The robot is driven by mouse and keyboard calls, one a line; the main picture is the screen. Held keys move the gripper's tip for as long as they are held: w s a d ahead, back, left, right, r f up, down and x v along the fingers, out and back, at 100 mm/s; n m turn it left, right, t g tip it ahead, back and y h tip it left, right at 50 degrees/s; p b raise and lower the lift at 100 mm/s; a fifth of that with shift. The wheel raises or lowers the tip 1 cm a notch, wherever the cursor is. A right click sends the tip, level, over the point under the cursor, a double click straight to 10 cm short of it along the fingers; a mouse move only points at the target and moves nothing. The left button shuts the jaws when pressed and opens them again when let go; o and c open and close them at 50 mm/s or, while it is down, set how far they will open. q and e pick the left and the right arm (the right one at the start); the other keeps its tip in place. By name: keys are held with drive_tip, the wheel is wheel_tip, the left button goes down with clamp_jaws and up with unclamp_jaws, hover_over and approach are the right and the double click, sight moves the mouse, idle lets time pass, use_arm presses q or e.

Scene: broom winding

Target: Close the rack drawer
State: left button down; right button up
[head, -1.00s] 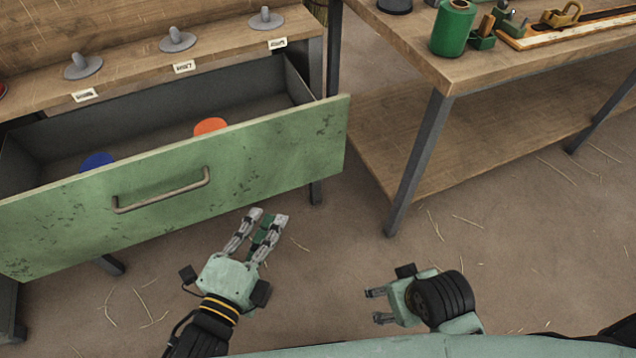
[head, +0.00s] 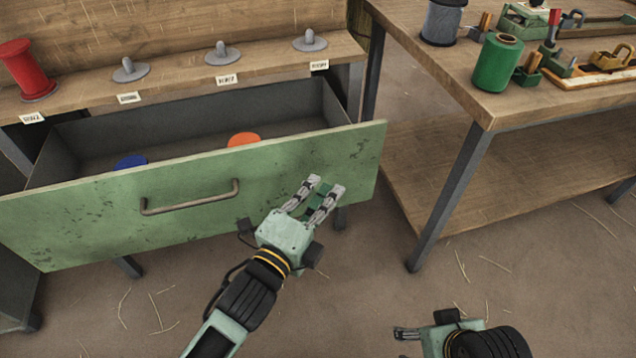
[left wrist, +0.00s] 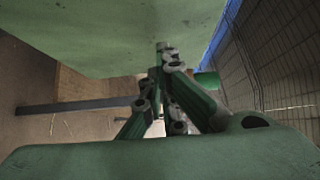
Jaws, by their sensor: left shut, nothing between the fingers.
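The rack drawer (head: 290,176) stands pulled out from the rack, with a green, stained front and a metal handle (head: 190,198). A blue disc-shaped item (head: 130,162) and an orange one (head: 243,139) lie inside it. My left gripper (head: 322,190) is shut and empty, in front of the right part of the drawer front, right of the handle. In the left wrist view its fingers (left wrist: 165,95) point at the green drawer front (left wrist: 120,30); I cannot tell whether they touch it. My right gripper (head: 400,334) is low at the bottom edge, its fingers only partly clear.
The rack top (head: 180,90) carries a red spool (head: 27,72) and several grey pegs with labels. A workbench (head: 480,170) at right holds a green spool (head: 498,64), a grey spool and tools. Bare floor with straw lies between and in front.

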use_arm(q)
drive_tip(key=shift+w+a, duration=0.25)
drive_tip(key=shift+w, duration=0.35)
drive_tip(key=shift+w+a, duration=0.2)
drive_tip(key=shift+w, duration=0.4)
use_arm(e)
drive_tip(key=shift+f, duration=0.2)
